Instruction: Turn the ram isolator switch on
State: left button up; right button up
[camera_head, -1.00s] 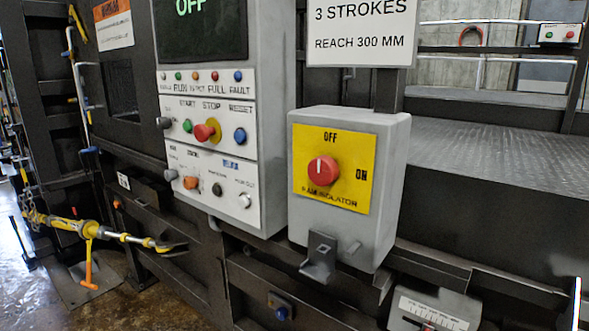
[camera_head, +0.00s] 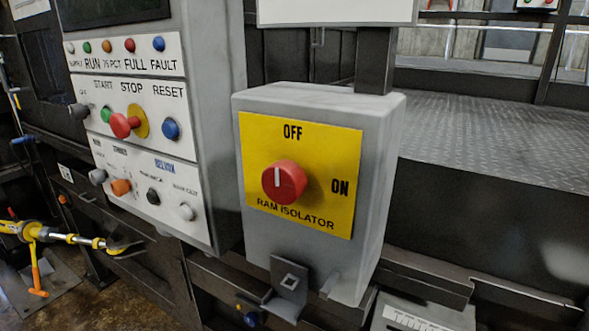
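The ram isolator is a grey box (camera_head: 318,98) with a yellow plate (camera_head: 336,160) on its front, in the middle of the head view. The plate reads OFF at the top, ON at the right and RAM ISOLATOR below. Its red round knob (camera_head: 285,182) has a white mark that points up toward OFF. Neither of my grippers shows in this view.
A control panel (camera_head: 150,145) with START, STOP and RESET buttons stands to the left. A metal bracket (camera_head: 288,285) juts out below the isolator box. A yellow tool (camera_head: 60,236) is at the lower left. A sign (camera_head: 340,10) hangs above the box.

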aim_at(285, 182)
jog(key=z, duration=1.25)
jog(key=k, duration=0.75)
jog(key=u, duration=1.35)
